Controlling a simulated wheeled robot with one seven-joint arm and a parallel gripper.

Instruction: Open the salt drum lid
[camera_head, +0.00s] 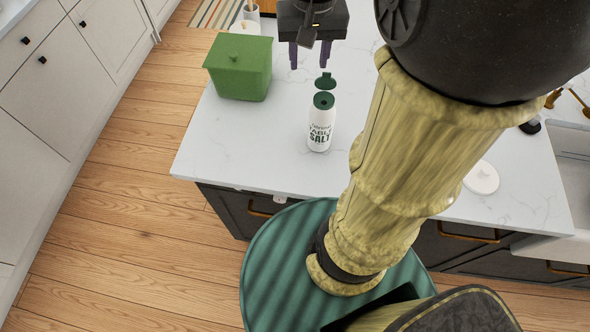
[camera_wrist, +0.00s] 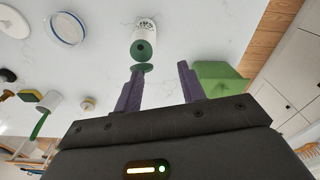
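The salt drum (camera_head: 320,133) is a white cylinder with "TABLE SALT" lettering and a green top. It stands upright on the white counter and also shows in the wrist view (camera_wrist: 147,28). Its green lid (camera_head: 325,80) is swung up at the far edge of the top, which shows a dark hole. The lid also shows in the wrist view (camera_wrist: 144,67), near the tip of the left purple finger; I cannot tell if they touch. My gripper (camera_head: 309,62) is open, with empty space between its fingers, behind and above the drum. It also shows in the wrist view (camera_wrist: 161,68).
A green lidded box (camera_head: 240,72) stands left of the drum on the white marbled counter (camera_head: 235,145). A round white lid or disc (camera_head: 482,179) lies to the right, near the sink (camera_head: 575,165). The counter around the drum is clear.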

